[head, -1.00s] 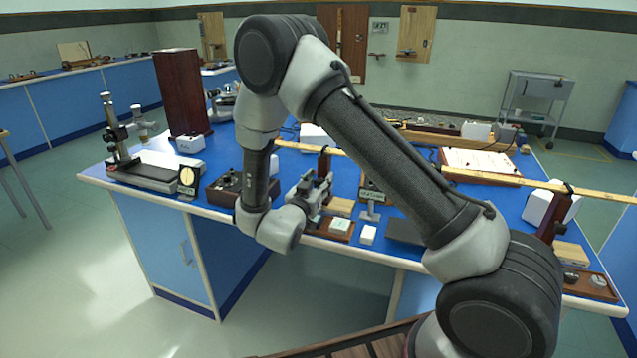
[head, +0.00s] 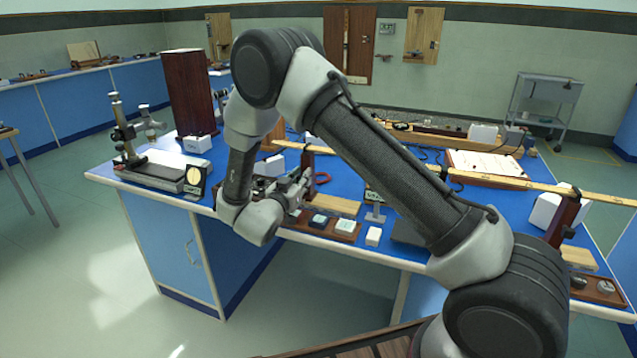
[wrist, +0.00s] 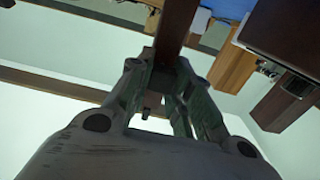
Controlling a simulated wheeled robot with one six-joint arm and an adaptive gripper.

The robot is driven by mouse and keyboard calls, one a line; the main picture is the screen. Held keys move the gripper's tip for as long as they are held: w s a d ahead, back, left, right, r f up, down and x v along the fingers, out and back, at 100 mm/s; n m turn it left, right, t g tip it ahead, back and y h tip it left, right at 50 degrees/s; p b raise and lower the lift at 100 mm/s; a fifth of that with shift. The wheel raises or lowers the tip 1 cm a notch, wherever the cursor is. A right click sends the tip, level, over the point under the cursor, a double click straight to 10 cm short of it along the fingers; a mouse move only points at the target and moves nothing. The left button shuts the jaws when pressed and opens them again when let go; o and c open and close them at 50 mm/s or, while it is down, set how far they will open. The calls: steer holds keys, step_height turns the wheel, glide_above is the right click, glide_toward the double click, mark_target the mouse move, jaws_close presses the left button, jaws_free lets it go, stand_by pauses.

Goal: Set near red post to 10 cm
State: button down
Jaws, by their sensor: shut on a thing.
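My gripper (head: 303,182) is at the bench's front edge, shut on a dark red post (head: 307,162). In the wrist view the post (wrist: 176,30) runs up from between the fingers (wrist: 165,75). The post stands upright at the pale wooden rule (head: 290,145), which passes partly behind my arm. Any scale marks on the rule are too small to read. A second dark red post (head: 563,218) stands at the right end of the bench, by the other part of the rule (head: 540,186).
A round dial stand (head: 194,180) and a metal instrument (head: 150,170) stand at the left. A tall dark box (head: 188,95) is behind.

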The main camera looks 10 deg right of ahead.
steer(key=shift+w+a, duration=0.6)
steer(key=shift+a, duration=0.2)
steer(key=c, duration=1.3)
jaws_free()
steer(key=shift+a, duration=0.15)
steer(key=v, duration=1.2)
